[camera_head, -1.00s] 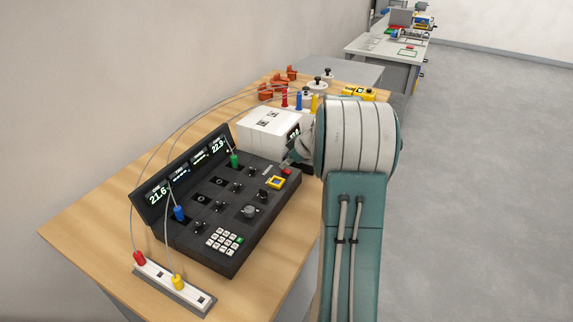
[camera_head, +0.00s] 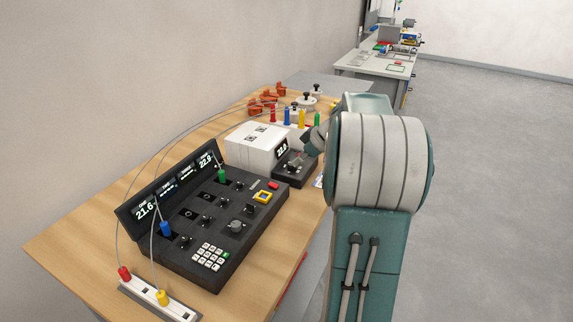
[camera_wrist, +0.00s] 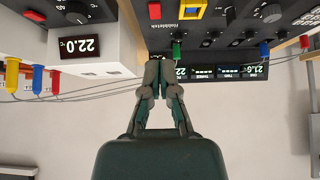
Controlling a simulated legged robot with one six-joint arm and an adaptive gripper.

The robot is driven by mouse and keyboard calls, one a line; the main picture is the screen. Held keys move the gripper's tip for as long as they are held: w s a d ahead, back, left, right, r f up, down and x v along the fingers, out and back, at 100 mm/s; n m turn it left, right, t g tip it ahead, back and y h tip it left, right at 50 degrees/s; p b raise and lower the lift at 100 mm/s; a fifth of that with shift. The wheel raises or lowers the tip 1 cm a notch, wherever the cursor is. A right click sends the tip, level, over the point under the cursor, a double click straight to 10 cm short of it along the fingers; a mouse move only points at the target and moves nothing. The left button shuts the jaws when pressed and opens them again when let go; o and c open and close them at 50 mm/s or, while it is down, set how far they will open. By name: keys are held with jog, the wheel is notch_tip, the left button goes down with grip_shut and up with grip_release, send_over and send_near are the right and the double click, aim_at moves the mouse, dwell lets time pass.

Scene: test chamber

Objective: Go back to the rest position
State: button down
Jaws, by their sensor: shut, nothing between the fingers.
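My gripper (camera_wrist: 163,75) shows in the wrist view, with its fingertips together and nothing between them. The wrist view is upside down, with the bench gear along its top. In the head view my arm covers the right middle, and the gripper's fingers are mostly hidden behind it. The black control panel (camera_head: 228,262) with knobs, a keypad and lit displays is on the wooden bench to the left of my arm. No contact between gripper and panel shows.
The wooden bench (camera_head: 75,250) runs along the wall. A white box (camera_head: 250,146) with a lit display and several coloured plugs stand behind the panel. A socket strip (camera_head: 178,308) with red and yellow plugs is at the front. Grey floor (camera_head: 490,200) is clear on the right.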

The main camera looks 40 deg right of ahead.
jog(key=s+a+r+m+g+h, duration=0.1)
jog(key=s+a+r, duration=0.15)
jog(key=a, duration=0.75)
jog(key=s+a+r+m+g, duration=0.1)
jog(key=s+a+r, duration=0.15)
jog(key=a, duration=0.75)
jog(key=s+a+f+m+h, duration=0.2)
jog(key=s+a, duration=1.1)
jog(key=s, duration=0.1)
jog(key=shift+s+f+m+t, duration=0.2)
jog(key=shift+s+m+t, duration=0.1)
jog(key=shift+s, duration=0.05)
